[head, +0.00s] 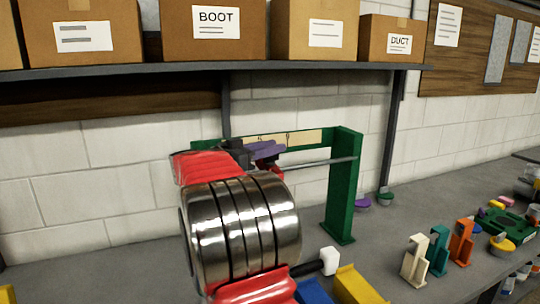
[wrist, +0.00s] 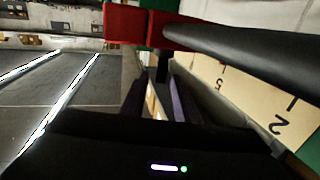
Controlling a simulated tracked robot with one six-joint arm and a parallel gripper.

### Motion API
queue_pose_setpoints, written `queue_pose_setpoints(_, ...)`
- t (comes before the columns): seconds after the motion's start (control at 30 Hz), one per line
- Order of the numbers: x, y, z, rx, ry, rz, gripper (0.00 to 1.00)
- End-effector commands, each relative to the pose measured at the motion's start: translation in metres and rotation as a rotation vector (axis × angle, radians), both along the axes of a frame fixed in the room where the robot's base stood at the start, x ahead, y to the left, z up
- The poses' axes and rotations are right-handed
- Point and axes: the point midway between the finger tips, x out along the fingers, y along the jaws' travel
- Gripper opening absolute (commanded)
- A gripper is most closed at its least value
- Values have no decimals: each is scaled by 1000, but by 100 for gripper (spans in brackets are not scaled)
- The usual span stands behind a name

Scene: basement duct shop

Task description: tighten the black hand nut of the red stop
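The red stop (head: 268,163) sits on the grey rod (head: 320,162) of the green frame, partly hidden behind my gripper in the head view. In the wrist view the red stop (wrist: 127,25) is at the top, with the dark rod (wrist: 250,50) running right from it. A narrow black part (wrist: 163,68) hangs below the stop; it looks like the hand nut. My gripper (head: 281,148) has purple fingers and reaches in from the left at the stop. In the wrist view its fingers (wrist: 158,88) stand apart, the black part between or just beyond their tips; contact cannot be told.
The green frame (head: 341,190) carries a pale scale (head: 290,138) behind the rod. Cream (head: 415,262), teal (head: 438,250) and orange (head: 461,243) holders stand on the grey bench to the right. A shelf (head: 200,69) with cardboard boxes hangs above.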

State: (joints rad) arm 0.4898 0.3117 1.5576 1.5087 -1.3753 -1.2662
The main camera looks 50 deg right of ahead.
Motion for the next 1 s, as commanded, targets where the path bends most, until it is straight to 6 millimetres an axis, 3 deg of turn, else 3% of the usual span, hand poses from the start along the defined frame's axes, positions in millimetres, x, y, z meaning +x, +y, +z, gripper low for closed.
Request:
queue_pose_setpoints(0.4, 2, 0, 66, -2, -4, 2, 28)
queue_pose_setpoints(1.0, 7, 3, 80, -16, -9, 33, 28)
